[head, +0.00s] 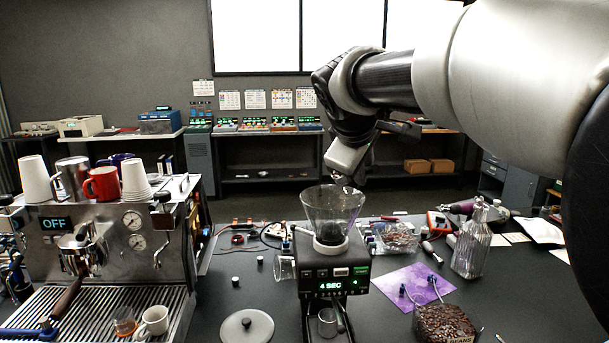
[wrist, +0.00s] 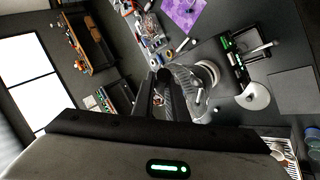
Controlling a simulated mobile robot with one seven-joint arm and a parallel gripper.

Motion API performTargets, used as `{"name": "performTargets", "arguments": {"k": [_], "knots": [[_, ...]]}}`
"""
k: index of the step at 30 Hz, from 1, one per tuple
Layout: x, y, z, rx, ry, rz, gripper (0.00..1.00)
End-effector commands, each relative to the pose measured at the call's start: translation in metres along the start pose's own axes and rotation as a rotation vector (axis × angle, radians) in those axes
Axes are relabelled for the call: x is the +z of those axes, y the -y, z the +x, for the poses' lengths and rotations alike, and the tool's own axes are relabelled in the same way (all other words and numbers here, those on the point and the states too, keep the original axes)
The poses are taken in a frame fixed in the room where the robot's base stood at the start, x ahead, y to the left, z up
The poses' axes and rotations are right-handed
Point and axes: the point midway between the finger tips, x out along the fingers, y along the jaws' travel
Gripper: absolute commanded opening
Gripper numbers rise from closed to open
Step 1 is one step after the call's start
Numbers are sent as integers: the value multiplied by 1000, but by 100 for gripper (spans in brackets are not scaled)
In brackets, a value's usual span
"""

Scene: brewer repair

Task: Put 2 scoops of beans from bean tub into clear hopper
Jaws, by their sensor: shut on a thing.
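The clear hopper (head: 332,207) is a transparent funnel on top of a black grinder (head: 335,275) with a "4 SEC" display. My gripper (head: 345,178) is directly above the hopper's rim, pointing down. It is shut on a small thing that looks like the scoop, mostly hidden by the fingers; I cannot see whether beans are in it. In the wrist view my gripper (wrist: 162,78) is beside the hopper (wrist: 187,80). The hopper's neck looks dark; I cannot tell if beans lie there. The bean tub (head: 444,323), full of dark beans, stands at the front right.
An espresso machine (head: 110,235) reading OFF carries cups at left. A round lid (head: 246,327) lies left of the grinder. A purple mat (head: 412,288), a clear bottle (head: 470,245) and a bin of small parts (head: 396,237) are at right.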

Motion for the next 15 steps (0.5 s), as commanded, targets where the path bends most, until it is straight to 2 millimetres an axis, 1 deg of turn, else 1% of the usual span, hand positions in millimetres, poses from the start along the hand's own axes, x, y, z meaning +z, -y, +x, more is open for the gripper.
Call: {"name": "performTargets", "arguments": {"k": [15], "knots": [[0, 7, 2, 81, 7, -38, 0]]}}
